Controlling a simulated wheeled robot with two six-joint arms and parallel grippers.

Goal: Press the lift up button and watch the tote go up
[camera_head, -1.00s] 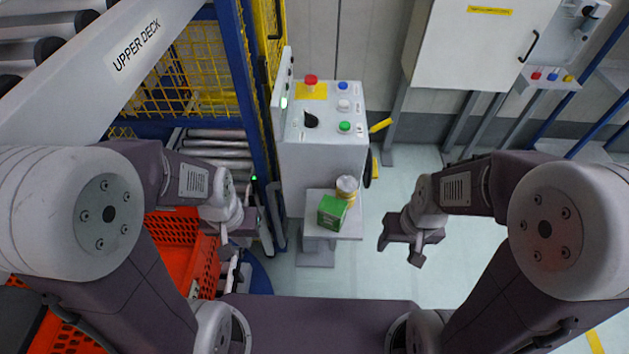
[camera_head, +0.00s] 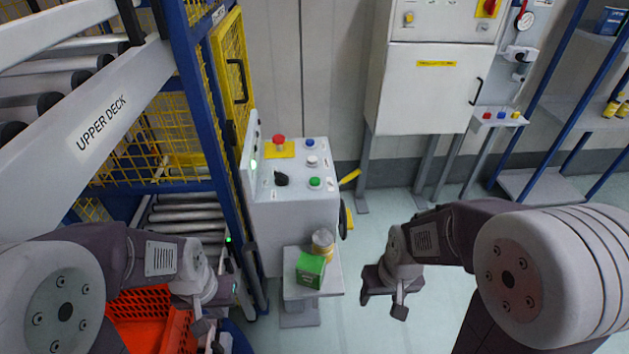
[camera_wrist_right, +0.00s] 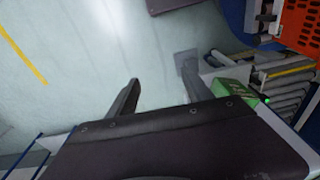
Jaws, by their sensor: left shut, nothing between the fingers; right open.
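The control console (camera_head: 290,210) stands ahead, with a red mushroom button (camera_head: 279,140) on a yellow plate, a black rotary knob (camera_head: 281,179), and blue (camera_head: 310,143), white (camera_head: 312,161) and green (camera_head: 315,183) buttons. Their labels are too small to read. An orange tote (camera_head: 150,318) is at the lower left, partly hidden by my left arm. My left gripper (camera_head: 207,335) is shut and empty beside the tote. My right gripper (camera_head: 382,298) is open and empty, right of the console and apart from it. It also shows in the right wrist view (camera_wrist_right: 160,95).
A small shelf (camera_head: 330,281) below the console holds a green box (camera_head: 310,269) and a jar (camera_head: 323,243). The blue lift frame (camera_head: 205,120) with yellow mesh and the upper deck rollers fill the left. A white cabinet (camera_head: 425,90) stands behind. Floor at right is clear.

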